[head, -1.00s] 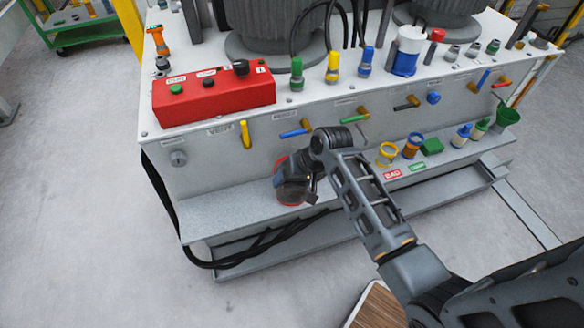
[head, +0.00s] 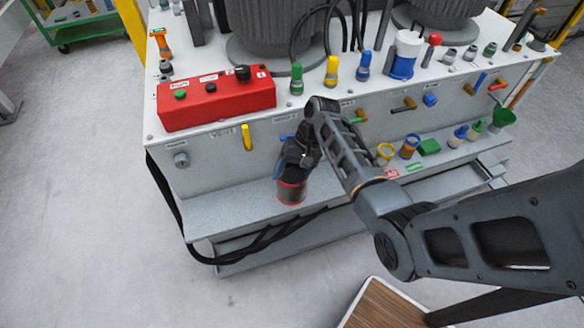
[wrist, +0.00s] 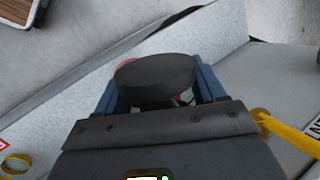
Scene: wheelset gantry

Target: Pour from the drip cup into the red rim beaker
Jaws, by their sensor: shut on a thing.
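My gripper (head: 286,168) is over the lower ledge of the gantry, just above the red rim beaker (head: 291,193). The beaker is dark with red bands and stands on the ledge; the gripper hides part of its top. In the wrist view my gripper (wrist: 158,88) has its blue fingers on both sides of a dark grey round cup (wrist: 155,72), which I take for the drip cup. A bit of red shows behind it. The cup's mouth and contents are hidden, and I cannot tell how far it is tilted.
The ledge (head: 235,208) is clear left of the beaker. To the right stand a yellow ring cup (head: 386,151), an orange and blue cup (head: 409,146), a green block (head: 429,147) and a green funnel (head: 503,117). A yellow handle (head: 247,138) juts from the front panel.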

